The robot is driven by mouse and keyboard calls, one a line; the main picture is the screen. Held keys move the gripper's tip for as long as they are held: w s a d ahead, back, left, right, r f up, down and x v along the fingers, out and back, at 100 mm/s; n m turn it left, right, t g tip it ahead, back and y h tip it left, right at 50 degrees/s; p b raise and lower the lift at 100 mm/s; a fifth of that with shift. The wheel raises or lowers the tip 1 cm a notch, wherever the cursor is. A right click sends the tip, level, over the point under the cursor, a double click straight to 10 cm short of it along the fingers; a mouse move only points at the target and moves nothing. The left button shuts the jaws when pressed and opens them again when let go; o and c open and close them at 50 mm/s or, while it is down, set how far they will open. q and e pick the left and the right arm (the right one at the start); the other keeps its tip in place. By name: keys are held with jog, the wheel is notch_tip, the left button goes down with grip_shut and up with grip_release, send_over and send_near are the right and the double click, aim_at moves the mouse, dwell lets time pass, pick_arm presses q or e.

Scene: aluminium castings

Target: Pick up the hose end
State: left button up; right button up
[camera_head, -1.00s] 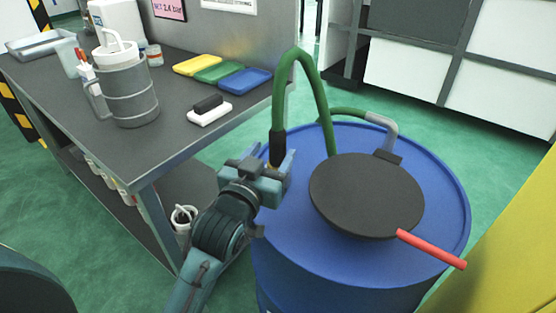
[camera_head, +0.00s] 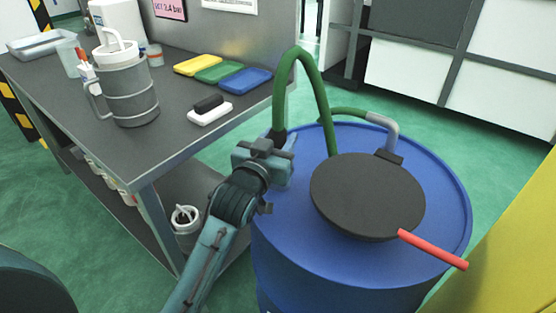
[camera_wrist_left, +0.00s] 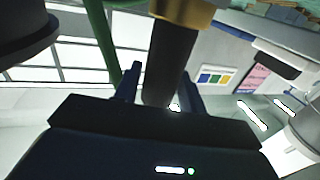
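The hose end is a black cuff (camera_head: 279,134) on a green hose (camera_head: 318,92) that arches up from the blue drum (camera_head: 300,240). It hangs at the drum's left edge. My left gripper (camera_head: 284,145) is at the cuff and hides its lower part in the head view. In the left wrist view, the black cuff (camera_wrist_left: 168,60) with a brass-coloured ring (camera_wrist_left: 190,9) runs between the two fingers (camera_wrist_left: 161,75). The fingers look apart, with a gap beside the cuff on the left. Contact cannot be told. My right gripper is out of view.
A black lid (camera_head: 368,195) and a red bar (camera_head: 432,249) are on the drum. A grey workbench (camera_head: 165,135) at the left holds a metal jug (camera_head: 128,92), coloured trays (camera_head: 245,80) and a brush (camera_head: 210,110). A yellow surface (camera_head: 520,240) is at the right.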

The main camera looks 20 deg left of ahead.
pick_arm(q)
grip_shut()
dwell(0.3)
jog(key=shift+r, duration=0.2)
